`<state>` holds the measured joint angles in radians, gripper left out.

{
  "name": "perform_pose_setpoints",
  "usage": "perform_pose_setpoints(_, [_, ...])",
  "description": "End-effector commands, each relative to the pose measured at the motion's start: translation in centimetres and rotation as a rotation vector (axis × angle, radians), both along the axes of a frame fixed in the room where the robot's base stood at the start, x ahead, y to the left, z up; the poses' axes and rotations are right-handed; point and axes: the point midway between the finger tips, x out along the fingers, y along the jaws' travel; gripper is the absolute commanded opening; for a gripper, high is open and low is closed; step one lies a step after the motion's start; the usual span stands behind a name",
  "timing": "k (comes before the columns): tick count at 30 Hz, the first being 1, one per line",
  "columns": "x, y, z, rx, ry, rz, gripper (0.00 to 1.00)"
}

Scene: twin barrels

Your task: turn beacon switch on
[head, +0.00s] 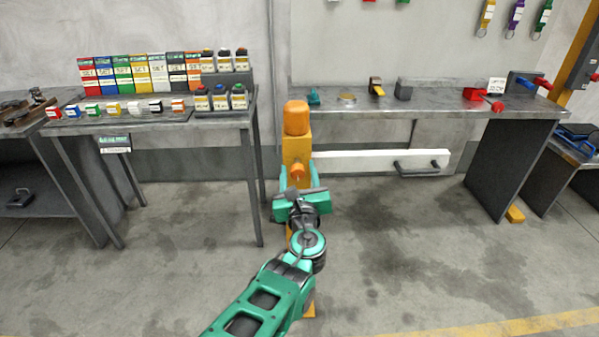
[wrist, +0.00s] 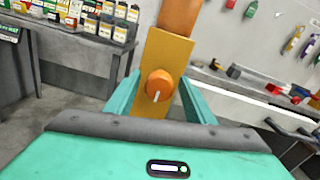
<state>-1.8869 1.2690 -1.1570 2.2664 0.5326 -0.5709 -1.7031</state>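The beacon is a yellow-orange post (head: 296,146) with an orange dome (head: 296,118) on top. Its switch, a round orange knob (head: 297,171), sits on the side facing me. In the wrist view the knob (wrist: 160,84) has a white mark on its lower half, close to upright. My green gripper (head: 299,180) is in front of the post. In the wrist view my gripper (wrist: 159,92) is open, one finger on each side of the knob, with gaps between. Whether the fingertips reach as deep as the knob is hard to tell.
A table with coloured boxes and small bottles (head: 222,98) stands to the left. A metal workbench (head: 430,101) with small tools stands to the right. A white drawer front (head: 375,162) is low behind the beacon. The floor (head: 410,250) at front right is clear.

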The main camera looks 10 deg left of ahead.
Motion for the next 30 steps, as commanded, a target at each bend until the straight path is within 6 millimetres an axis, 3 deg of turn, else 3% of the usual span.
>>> perform_pose_setpoints(1, [-0.03,0.05,0.00,0.000,0.000,0.001,0.40])
perform_pose_setpoints(5, [-0.08,0.13,0.01,0.000,0.000,0.002,0.08])
perform_pose_setpoints(17, [-0.10,0.13,-0.03,0.053,0.014,0.002,0.08])
perform_pose_setpoints(30, [-0.08,0.06,-0.04,0.384,0.092,0.000,0.09])
